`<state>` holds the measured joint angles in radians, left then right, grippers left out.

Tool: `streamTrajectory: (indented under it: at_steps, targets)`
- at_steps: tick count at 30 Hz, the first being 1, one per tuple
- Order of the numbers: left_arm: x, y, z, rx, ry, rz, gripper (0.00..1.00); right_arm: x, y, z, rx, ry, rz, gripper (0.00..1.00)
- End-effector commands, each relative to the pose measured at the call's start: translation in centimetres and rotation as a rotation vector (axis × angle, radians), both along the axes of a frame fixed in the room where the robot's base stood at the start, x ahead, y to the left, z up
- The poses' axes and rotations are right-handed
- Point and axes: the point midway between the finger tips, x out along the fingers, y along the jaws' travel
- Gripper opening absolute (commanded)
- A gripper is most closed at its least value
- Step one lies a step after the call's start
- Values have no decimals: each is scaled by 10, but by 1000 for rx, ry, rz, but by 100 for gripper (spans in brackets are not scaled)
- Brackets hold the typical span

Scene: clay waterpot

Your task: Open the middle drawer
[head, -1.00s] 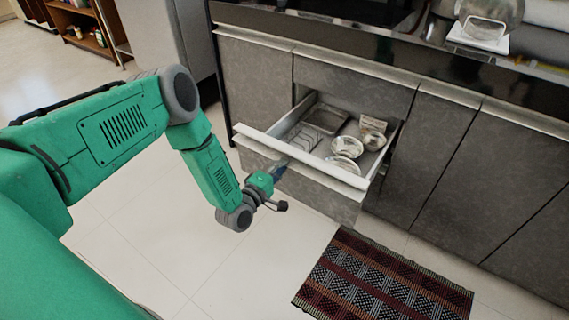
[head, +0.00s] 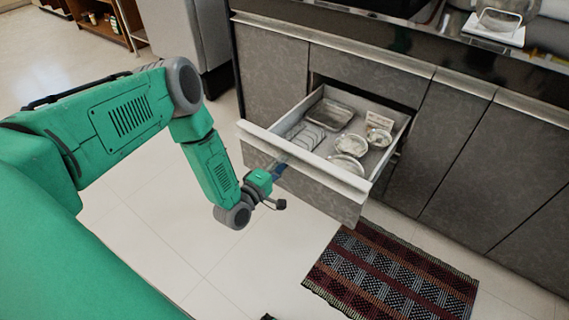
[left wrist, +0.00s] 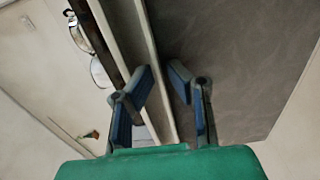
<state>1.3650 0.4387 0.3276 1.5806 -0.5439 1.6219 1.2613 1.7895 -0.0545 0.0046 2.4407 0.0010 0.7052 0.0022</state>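The middle drawer (head: 325,190) stands pulled well out below a closed top drawer front (head: 365,80). It has a grey front and a pale top lip. Inside are a metal tray (head: 330,115), a rack, glass bowls and a small card. My left gripper (head: 278,168) is at the drawer's front lip, left of its middle. My right gripper is not seen.
A patterned rug (head: 392,277) lies on the tiled floor below and right of the drawer. Closed cabinet doors (head: 475,165) stand to the right. A small dark piece shows at the bottom edge.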

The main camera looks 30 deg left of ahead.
Motion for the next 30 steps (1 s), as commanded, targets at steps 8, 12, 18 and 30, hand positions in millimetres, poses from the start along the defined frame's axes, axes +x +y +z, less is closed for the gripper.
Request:
streamTrajectory:
  at_steps: [8,12,18,30]
  targets:
    - [0,-3,0,-2,0,-6,25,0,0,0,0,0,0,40]
    - [-6,-4,0,-3,3,-8,25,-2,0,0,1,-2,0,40]
    - [-38,-1,-1,-6,6,-7,25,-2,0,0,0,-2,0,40]
    - [-111,8,-3,-5,3,-4,25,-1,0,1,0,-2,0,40]
